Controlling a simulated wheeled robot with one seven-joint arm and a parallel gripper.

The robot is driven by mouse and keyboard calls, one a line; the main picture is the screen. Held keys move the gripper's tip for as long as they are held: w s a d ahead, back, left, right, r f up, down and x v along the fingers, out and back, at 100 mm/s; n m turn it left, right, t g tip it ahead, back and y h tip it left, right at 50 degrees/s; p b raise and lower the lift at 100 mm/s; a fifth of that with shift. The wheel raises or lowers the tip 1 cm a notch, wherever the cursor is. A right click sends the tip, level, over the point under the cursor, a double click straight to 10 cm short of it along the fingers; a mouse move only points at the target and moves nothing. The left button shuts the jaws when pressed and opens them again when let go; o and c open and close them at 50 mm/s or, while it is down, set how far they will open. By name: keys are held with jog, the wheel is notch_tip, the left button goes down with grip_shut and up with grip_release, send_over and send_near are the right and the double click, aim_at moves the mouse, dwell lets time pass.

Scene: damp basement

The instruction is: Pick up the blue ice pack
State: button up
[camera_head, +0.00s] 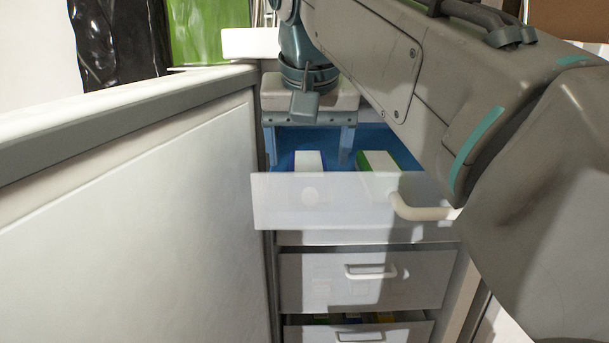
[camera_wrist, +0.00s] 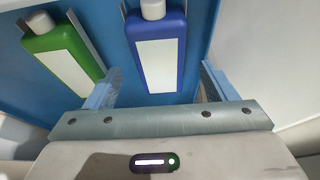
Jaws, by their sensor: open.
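A blue bottle-shaped object (camera_head: 310,161), with a white cap and white label, lies in the open top drawer (camera_head: 335,212). I take it for the blue ice pack; it also shows in the wrist view (camera_wrist: 157,52). My gripper (camera_head: 308,150) is above the drawer with its jaws apart and nothing held. In the wrist view, the fingers of my gripper (camera_wrist: 160,82) appear on either side of the blue object's lower end. I cannot tell their height above it. The drawer front hides part of the blue object in the head view.
A green bottle-shaped object (camera_head: 378,162) with a white label lies beside the blue one, left of it in the wrist view (camera_wrist: 62,55). The drawer's handle (camera_head: 424,208) sticks out. A pale counter wall (camera_head: 130,190) stands close on the left.

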aim_at(309, 165)
jog(key=shift+x, duration=1.75)
jog(key=c, duration=1.2)
jog(key=shift+r, duration=0.1)
